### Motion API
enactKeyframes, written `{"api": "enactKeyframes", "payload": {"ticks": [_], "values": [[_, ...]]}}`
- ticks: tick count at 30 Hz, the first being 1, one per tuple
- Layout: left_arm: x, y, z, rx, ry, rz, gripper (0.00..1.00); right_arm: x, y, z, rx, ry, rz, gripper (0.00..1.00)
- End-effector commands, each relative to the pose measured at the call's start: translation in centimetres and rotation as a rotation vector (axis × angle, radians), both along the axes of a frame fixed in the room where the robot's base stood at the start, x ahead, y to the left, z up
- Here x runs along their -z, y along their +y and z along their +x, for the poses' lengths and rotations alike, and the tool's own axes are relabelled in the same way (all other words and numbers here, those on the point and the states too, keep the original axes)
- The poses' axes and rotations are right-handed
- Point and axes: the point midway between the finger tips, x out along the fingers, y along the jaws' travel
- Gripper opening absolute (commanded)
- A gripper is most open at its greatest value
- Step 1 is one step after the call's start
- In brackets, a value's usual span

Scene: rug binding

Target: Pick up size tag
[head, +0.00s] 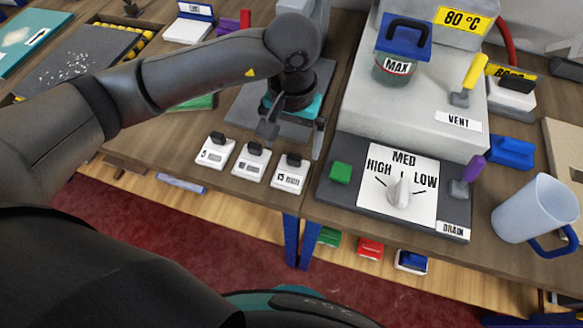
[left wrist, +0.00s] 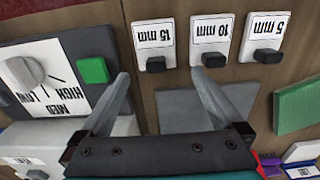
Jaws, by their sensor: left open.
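Three white size tags with black grips stand in a row near the table's front edge. In the head view they are the left tag (head: 210,155), middle tag (head: 247,168) and right tag (head: 288,180). In the left wrist view they appear upside down: 15 mm (left wrist: 152,38), 10 mm (left wrist: 210,28) and 5 mm (left wrist: 266,27). My left gripper (head: 292,138) is open and empty above a grey pad (head: 241,103), just behind the tags. Its fingers (left wrist: 160,83) point toward the 15 mm and 10 mm tags, apart from them. My right gripper is not seen.
A dial panel (head: 334,191) with a green button (head: 341,172) lies right of the tags. Behind it stands a grey machine (head: 365,118) carrying a MAX jar (head: 395,68). A pale blue mug (head: 530,208) stands far right. The wooden table (head: 150,150) left of the tags is clear.

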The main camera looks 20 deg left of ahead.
Motion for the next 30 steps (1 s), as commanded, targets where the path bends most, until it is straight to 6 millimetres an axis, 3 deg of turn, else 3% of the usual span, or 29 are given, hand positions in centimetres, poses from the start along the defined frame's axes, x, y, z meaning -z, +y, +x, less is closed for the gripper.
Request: {"api": "enactKeyframes", "payload": {"ticks": [12,21,30], "values": [[4.9,-0.5,-0.4,-0.001,0.002,-0.001,1.0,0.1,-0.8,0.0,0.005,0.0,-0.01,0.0],[5.2,-0.5,-0.3,-0.001,-0.001,0.0,0.99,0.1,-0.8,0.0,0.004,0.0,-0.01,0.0],[5.2,-0.5,-0.3,-0.001,-0.001,0.0,0.65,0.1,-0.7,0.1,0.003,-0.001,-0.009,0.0]]}}
